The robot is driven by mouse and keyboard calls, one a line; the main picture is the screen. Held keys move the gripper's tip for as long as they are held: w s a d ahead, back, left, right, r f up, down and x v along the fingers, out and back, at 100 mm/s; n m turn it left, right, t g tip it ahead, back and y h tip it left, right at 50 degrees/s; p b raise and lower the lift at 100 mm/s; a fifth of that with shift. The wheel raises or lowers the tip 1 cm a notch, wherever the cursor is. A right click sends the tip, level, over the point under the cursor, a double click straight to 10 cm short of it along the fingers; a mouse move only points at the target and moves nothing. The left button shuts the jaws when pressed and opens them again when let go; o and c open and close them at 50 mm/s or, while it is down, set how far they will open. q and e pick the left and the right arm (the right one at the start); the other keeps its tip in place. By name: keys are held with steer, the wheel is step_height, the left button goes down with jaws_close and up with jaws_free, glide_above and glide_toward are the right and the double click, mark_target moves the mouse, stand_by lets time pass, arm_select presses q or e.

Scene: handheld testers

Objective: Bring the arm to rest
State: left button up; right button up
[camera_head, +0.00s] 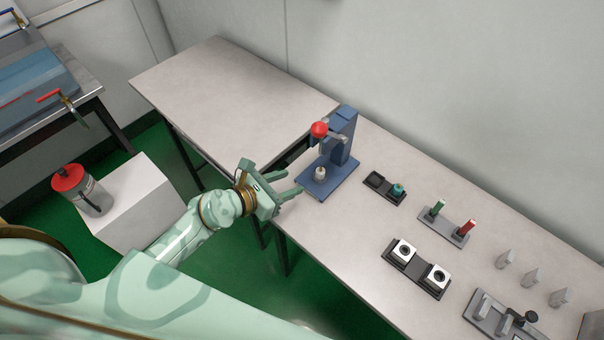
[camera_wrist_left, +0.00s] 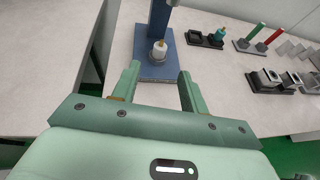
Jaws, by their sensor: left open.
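My left gripper (camera_head: 287,184) is open and empty, at the near edge of the workbench, pointing toward a blue press (camera_head: 345,140). In the left wrist view its two fingers (camera_wrist_left: 158,88) stand wide apart, with the base of the press beyond them. The press has a red ball knob (camera_head: 319,129) on its lever. A small whitish cylindrical part (camera_head: 320,173) stands on the press base; it also shows in the left wrist view (camera_wrist_left: 158,50), apart from the fingers.
Right of the press are a black tray with a teal part (camera_head: 398,190), a holder with green and red handles (camera_head: 447,225), and a black tray with two white blocks (camera_head: 419,270). A red-topped canister (camera_head: 83,187) stands on a white box (camera_head: 135,205).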

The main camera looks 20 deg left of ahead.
arm_select(q)
steer(key=shift+v, duration=0.9)
